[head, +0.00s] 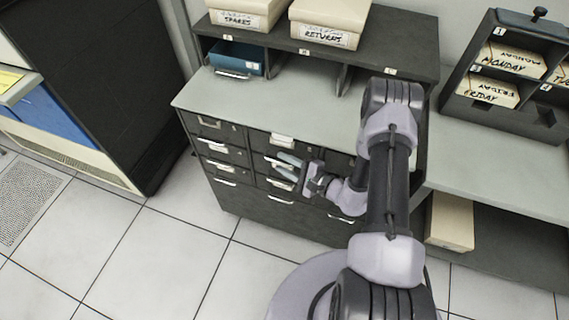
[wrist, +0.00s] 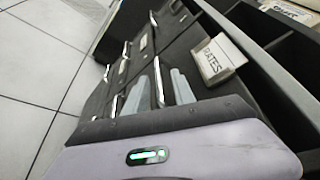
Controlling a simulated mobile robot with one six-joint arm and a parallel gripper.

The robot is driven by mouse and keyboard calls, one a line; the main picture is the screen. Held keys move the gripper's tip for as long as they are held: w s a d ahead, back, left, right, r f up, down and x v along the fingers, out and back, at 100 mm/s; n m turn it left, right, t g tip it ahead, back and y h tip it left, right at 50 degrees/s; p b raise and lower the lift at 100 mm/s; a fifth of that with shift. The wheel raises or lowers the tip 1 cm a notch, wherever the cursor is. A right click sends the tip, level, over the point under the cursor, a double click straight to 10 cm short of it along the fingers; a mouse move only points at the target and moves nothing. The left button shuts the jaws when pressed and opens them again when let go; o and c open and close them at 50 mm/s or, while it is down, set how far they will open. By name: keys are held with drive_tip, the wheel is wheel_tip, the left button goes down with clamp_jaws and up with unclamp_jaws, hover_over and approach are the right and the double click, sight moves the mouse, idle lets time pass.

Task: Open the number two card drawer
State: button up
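The dark grey card cabinet (head: 240,205) has several small drawers in columns under a pale grey top, with bright bar handles. I cannot read which drawer is number two. My gripper (head: 287,166) is in front of the middle column, near the upper drawers. My arm hides the right-hand drawers.
Cream boxes labelled SPARES (head: 240,14) and RETURNS (head: 325,22) stand on the upper shelf. A blue box (head: 237,57) sits in a cubby below. A dark sorter rack (head: 508,75) stands on the right counter. The tiled floor (head: 150,250) left of the cabinet is clear.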

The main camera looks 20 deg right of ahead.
clamp_jaws()
drive_tip(key=shift+s, duration=0.1)
idle(1.2)
